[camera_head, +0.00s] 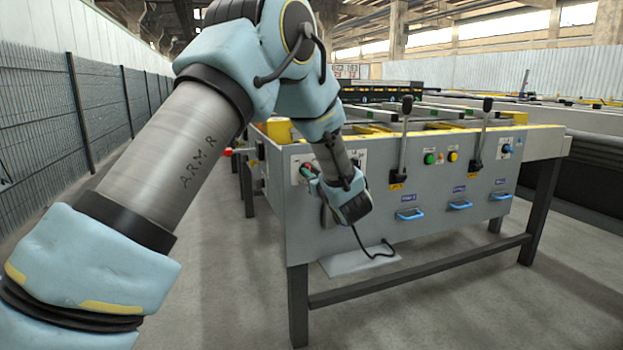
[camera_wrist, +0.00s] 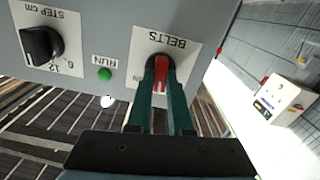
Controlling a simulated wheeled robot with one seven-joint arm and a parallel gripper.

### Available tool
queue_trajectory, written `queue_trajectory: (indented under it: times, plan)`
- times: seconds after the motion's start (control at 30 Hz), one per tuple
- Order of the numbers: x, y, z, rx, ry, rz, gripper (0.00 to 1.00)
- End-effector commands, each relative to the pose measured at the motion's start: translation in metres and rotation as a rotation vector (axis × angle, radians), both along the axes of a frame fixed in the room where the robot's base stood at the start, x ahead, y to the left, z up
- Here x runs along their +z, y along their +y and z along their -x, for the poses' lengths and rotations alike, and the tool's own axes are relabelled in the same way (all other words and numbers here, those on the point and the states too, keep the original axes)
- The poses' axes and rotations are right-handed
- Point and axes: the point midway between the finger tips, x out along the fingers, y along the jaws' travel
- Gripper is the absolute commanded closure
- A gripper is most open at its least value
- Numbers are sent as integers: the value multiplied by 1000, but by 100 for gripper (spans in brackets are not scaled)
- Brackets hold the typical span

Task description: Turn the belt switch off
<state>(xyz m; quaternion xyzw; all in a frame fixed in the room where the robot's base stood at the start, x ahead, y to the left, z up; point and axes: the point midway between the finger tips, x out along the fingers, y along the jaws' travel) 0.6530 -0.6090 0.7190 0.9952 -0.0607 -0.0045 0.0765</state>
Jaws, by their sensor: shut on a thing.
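The belt switch is a rotary knob with a red handle (camera_wrist: 161,74) on a white plate marked BELTS (camera_wrist: 183,42). My gripper (camera_wrist: 160,63) is shut on the red handle, one dark green finger on each side. The fingers hide part of the knob and part of the lettering below, so the position marks cannot be fully read. The handle lies in line with the fingers in the wrist view. In the head view my gripper (camera_head: 309,174) is at the left end of the grey panel, and my wrist covers most of the switch.
A black STEP cm knob (camera_wrist: 40,45) and a green RUN button (camera_wrist: 104,74) sit beside the switch. Along the panel (camera_head: 345,230) are two upright levers (camera_head: 404,140) (camera_head: 481,135), more buttons and blue handles (camera_head: 409,214). A mesh fence (camera_head: 40,125) stands at left; the floor between is clear.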

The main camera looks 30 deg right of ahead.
Motion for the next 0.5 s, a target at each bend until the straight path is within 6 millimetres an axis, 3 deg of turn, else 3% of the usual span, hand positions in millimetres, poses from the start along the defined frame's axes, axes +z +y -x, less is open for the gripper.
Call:
queue_trajectory:
  times: [0.5]
  plan:
    - [-4,1,1,-1,56,446,100]
